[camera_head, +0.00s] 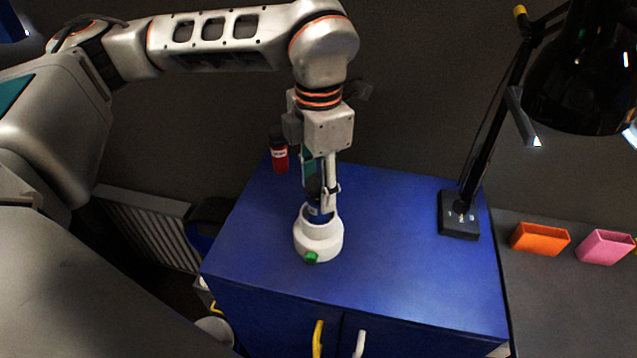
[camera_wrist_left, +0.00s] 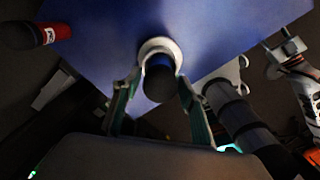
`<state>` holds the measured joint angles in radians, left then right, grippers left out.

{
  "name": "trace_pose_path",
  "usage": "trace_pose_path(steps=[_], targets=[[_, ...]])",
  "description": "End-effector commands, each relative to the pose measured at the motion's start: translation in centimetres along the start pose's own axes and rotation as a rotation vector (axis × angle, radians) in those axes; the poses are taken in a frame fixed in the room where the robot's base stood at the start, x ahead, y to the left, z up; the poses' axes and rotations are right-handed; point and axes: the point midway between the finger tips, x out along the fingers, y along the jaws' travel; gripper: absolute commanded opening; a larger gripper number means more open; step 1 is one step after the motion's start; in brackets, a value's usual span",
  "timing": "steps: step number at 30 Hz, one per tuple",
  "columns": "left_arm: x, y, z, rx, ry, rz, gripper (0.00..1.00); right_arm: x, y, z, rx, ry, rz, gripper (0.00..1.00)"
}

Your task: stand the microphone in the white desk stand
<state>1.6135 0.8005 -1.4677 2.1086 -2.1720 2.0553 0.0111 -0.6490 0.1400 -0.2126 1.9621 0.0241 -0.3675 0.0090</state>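The white desk stand (camera_head: 318,244), with a green knob on its front, sits on the blue cabinet top. The microphone (camera_head: 319,216), dark-headed with a blue body, is upright with its lower end inside the stand's cup. In the left wrist view the microphone's dark head (camera_wrist_left: 159,84) lines up with the white ring of the stand (camera_wrist_left: 150,45). My left gripper (camera_head: 322,195) points down from above, its fingers on either side of the microphone (camera_wrist_left: 160,75). I cannot tell whether they touch it. What looks like my right gripper (camera_wrist_left: 286,50) shows at the wrist view's right edge.
A red bottle-like object with a dark top (camera_head: 280,157) stands at the cabinet's back left. A black desk lamp (camera_head: 459,222) stands at the right. Orange (camera_head: 540,238) and pink (camera_head: 605,247) containers lie beyond. The blue top (camera_head: 395,255) is clear between stand and lamp.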

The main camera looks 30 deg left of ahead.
Motion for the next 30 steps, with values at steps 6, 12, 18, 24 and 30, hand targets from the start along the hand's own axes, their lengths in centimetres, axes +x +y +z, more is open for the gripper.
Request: trace_pose_path(steps=[6, 12, 18, 24, 30], targets=[[-0.1, 0.0, 0.0, 0.000, 0.000, 0.000, 0.48, 0.0, 0.0, 0.0, 0.000, -0.001, 0.000, 0.40], [-0.4, 0.0, 0.0, 0.000, -0.001, 0.000, 0.48, -0.1, 0.0, -0.2, 0.000, 0.000, 0.000, 0.40], [-3.0, 0.1, 0.1, 0.000, -0.005, 0.002, 0.48, -0.1, 0.0, -0.2, 0.000, 0.001, 0.000, 0.40], [-7.4, 0.1, 0.1, -0.001, -0.005, 0.003, 0.48, 0.0, 0.0, -0.1, 0.000, 0.000, 0.000, 0.40], [-10.8, 0.0, 0.1, 0.000, -0.003, 0.002, 0.48, 0.0, 0.0, -0.1, 0.000, 0.001, 0.000, 0.40]])
